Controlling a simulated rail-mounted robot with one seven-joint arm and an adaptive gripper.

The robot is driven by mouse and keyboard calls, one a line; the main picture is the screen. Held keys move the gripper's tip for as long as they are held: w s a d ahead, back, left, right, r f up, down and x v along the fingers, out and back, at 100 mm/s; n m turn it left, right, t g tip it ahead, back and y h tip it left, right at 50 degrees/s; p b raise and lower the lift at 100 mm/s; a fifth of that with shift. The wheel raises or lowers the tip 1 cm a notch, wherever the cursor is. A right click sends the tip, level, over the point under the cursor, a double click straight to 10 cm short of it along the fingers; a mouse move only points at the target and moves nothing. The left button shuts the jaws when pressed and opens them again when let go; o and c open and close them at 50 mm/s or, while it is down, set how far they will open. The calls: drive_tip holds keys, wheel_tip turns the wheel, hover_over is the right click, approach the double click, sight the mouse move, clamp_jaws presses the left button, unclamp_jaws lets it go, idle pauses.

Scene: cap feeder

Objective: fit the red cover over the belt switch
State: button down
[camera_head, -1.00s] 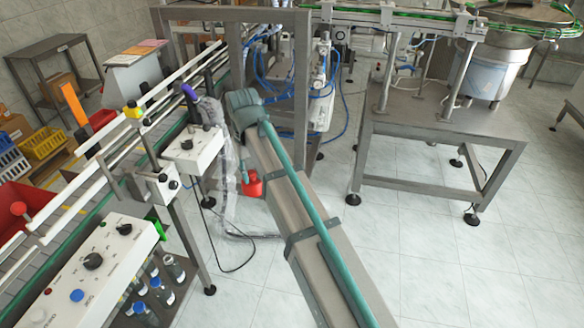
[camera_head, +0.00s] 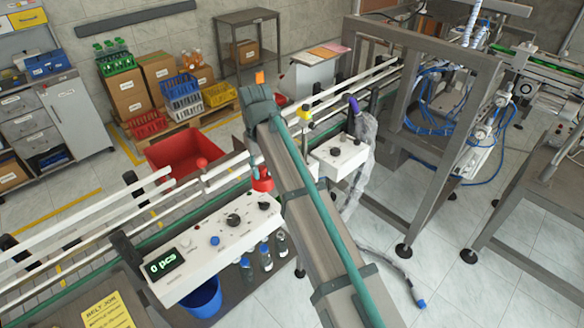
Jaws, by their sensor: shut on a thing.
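The red cover (camera_head: 263,184) is a small red cap-like piece hanging at the end of my arm. My gripper (camera_head: 262,172) is shut on it; the fingers are small and partly hidden by the arm. The cover shows just above the right end of the long white control panel (camera_head: 205,250). Two black rotary knobs (camera_head: 232,219) and (camera_head: 264,205) sit on this panel, with a blue button and a "0 pcs" display. I cannot read which control is the belt switch. Whether the cover touches the panel cannot be told.
A smaller white control box (camera_head: 338,156) stands right of my arm, by a plastic-wrapped post. White guide rails (camera_head: 110,212) run along the conveyor behind the panel. Bottles (camera_head: 265,257) and a blue bucket (camera_head: 202,297) are below the panel.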

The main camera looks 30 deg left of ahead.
drive_tip(key=shift+w+a, duration=0.6)
drive_tip(key=shift+a, duration=0.2)
drive_tip(key=shift+f+b, duration=2.25)
drive_tip(key=shift+f, duration=1.25)
drive_tip(key=shift+f+b, duration=0.8)
drive_tip(key=shift+f, duration=1.7)
drive_tip(key=shift+f, duration=0.3)
drive_tip(key=c, duration=0.8)
unclamp_jaws()
drive_tip(key=shift+r, duration=0.1)
wheel_tip(320, 180, up, 12)
drive_tip(key=shift+d+f, duration=0.1)
